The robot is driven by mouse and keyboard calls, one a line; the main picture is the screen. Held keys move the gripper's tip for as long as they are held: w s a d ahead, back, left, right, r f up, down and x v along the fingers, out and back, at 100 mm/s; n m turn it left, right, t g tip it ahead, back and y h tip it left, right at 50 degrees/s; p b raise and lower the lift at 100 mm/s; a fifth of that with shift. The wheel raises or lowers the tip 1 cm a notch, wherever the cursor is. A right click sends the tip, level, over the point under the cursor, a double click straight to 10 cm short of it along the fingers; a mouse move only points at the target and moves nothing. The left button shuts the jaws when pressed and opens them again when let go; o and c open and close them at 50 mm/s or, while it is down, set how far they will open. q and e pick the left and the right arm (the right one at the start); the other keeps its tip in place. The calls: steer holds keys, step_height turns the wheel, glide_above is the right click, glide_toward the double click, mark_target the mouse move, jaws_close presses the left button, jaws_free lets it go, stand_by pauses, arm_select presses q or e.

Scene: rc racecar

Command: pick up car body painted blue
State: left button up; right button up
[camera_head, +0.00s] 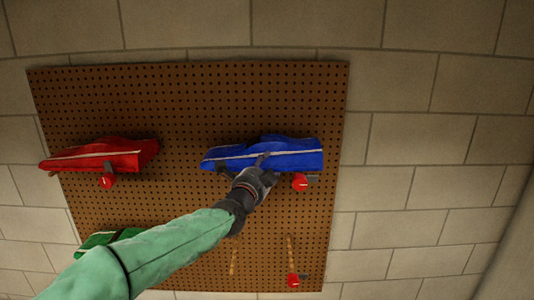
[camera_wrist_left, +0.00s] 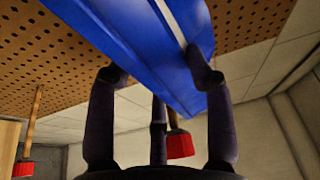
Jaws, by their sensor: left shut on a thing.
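The blue car body (camera_head: 290,154) with a pale stripe is at the right part of the brown pegboard in the head view. My left gripper (camera_head: 262,165) reaches up to its lower front side and is shut on it. In the left wrist view, the blue car body (camera_wrist_left: 150,50) fills the top middle, and the fingers of my left gripper (camera_wrist_left: 160,80) touch it on both sides. Whether it still rests on its peg is hard to tell. My right gripper is not in view.
The pegboard (camera_head: 200,100) hangs on a block wall (camera_head: 420,140). A red car body (camera_head: 100,155) is at the left, and a green one (camera_head: 100,238) lies below it, partly behind my left arm. Red-tipped pegs (camera_head: 300,182) stick out, including a lower one (camera_head: 293,280).

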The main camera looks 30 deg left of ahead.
mark_target(271, 150)
arm_select(q)
steer(key=shift+r+p, duration=0.3)
steer(key=shift+r, duration=0.25)
steer(key=shift+c, duration=0.6)
step_height(271, 150, up, 2)
steer(key=shift+r+p, duration=0.2)
steer(key=shift+p, duration=0.35)
jaws_close()
steer(key=s+d+r+p, duration=0.1)
steer(key=s+r+p, duration=0.1)
steer(key=s+r, duration=0.2)
steer(key=s+d+r+p, duration=0.1)
steer(key=s+r+p, duration=0.1)
steer(key=s+r, duration=0.3)
steer(key=v, duration=0.4)
steer(key=shift+s+a+r+p, duration=0.2)
steer(key=shift+s+p, duration=0.1)
steer(key=shift+s, duration=0.1)
